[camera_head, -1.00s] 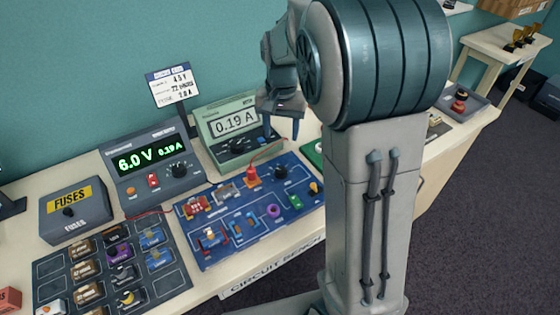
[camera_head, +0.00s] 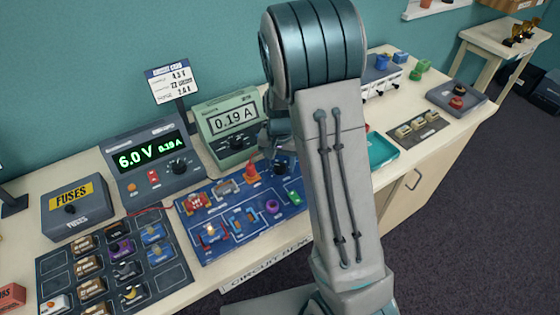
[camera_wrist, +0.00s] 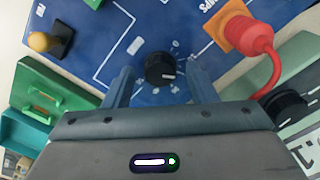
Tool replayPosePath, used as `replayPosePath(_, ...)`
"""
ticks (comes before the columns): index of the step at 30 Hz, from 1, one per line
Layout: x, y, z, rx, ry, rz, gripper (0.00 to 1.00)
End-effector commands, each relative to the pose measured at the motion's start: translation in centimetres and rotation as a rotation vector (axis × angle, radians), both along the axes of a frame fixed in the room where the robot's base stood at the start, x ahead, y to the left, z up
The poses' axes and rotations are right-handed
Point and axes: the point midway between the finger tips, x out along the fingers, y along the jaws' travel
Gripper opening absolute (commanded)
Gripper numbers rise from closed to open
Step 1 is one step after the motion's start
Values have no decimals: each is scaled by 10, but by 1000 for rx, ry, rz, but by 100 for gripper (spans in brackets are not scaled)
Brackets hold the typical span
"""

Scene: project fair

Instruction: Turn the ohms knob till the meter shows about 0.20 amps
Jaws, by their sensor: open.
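The ohms knob (camera_wrist: 160,67) is a round black dial on the blue circuit board (camera_head: 215,255). In the wrist view it lies between the two fingers of my open gripper (camera_wrist: 160,72), with gaps visible on both sides. In the head view my gripper (camera_head: 281,158) is low over the board's back right part, and its fingers partly hide the knob. The green meter (camera_head: 234,121) stands behind the board and reads 0.19 A. The power supply (camera_head: 152,160) left of it reads 6.0 V and 0.19 A.
A red plug with a red lead (camera_wrist: 258,38) sits close to the knob. A fuse box (camera_head: 77,208) and a tray of parts (camera_head: 178,290) are on the left. A teal tray (camera_head: 383,150) lies to the right, beyond my arm. A small card on a stand (camera_head: 172,85) rises behind.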

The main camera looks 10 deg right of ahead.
Motion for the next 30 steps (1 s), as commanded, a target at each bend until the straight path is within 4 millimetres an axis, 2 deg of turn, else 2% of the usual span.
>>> replayPosePath(6,0,0,0,0,0,0,52)
replayPosePath(7,0,0,0,0,0,0,46)
replayPosePath(11,0,0,0,0,0,0,10)
replayPosePath(12,0,0,0,0,0,0,7)
replayPosePath(16,0,0,-1,0,0,12,7)
replayPosePath(24,0,0,-2,1,0,161,7)
replayPosePath(30,0,0,0,0,0,169,7)
